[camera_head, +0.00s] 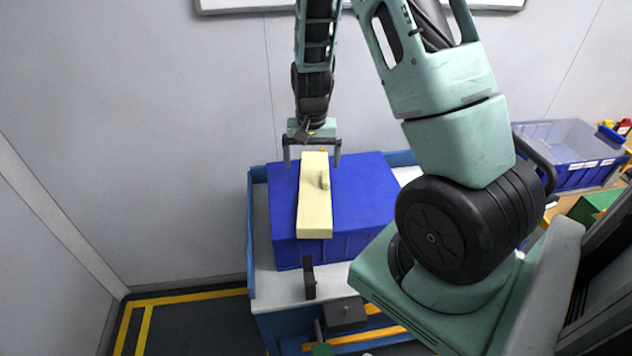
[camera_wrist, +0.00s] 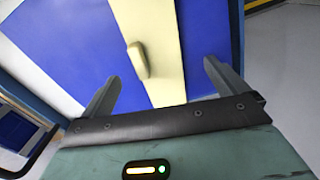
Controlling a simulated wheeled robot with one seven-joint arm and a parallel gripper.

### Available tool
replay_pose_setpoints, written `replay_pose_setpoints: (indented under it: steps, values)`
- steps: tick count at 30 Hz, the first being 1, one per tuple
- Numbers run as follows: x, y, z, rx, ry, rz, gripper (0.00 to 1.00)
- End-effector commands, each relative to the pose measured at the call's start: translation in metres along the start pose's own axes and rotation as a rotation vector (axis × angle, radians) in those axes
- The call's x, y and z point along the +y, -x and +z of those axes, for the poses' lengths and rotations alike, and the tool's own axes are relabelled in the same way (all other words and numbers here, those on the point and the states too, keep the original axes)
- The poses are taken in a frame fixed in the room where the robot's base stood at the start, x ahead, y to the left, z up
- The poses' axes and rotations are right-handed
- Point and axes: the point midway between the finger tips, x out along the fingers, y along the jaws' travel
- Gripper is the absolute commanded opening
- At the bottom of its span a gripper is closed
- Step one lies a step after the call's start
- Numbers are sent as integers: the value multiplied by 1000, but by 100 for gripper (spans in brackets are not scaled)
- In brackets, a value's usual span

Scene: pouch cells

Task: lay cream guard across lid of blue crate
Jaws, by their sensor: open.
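The cream guard (camera_head: 314,205) lies across the lid of the blue crate (camera_head: 364,187), running from its far side to its near edge. A small raised handle stands on the guard. The wrist view shows the guard (camera_wrist: 157,45) with blue lid (camera_wrist: 205,40) on both sides of it. My gripper (camera_head: 312,163) is open at the guard's far end. In the wrist view its two fingers (camera_wrist: 160,85) stand apart, one on each side of the guard, with nothing between them touching either finger that I can see.
The crate stands on a blue-edged cart (camera_head: 262,287) with a pale top. A black block (camera_head: 309,278) stands at the cart's near side. A blue bin (camera_head: 570,150) is at the right. The wall is close behind; floor at left is clear.

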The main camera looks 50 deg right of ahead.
Motion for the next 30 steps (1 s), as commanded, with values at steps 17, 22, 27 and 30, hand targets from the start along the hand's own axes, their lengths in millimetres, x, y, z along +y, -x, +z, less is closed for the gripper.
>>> replay_pose_setpoints:
  steps: [17, 22, 27, 30]
  values:
    - [7, -52, 1, -4, 0, 1, 98]
    - [6, -61, 1, -1, 0, -1, 98]
    - [6, -61, 0, 0, 0, -1, 98]
    - [6, -61, 0, 0, 0, -1, 79]
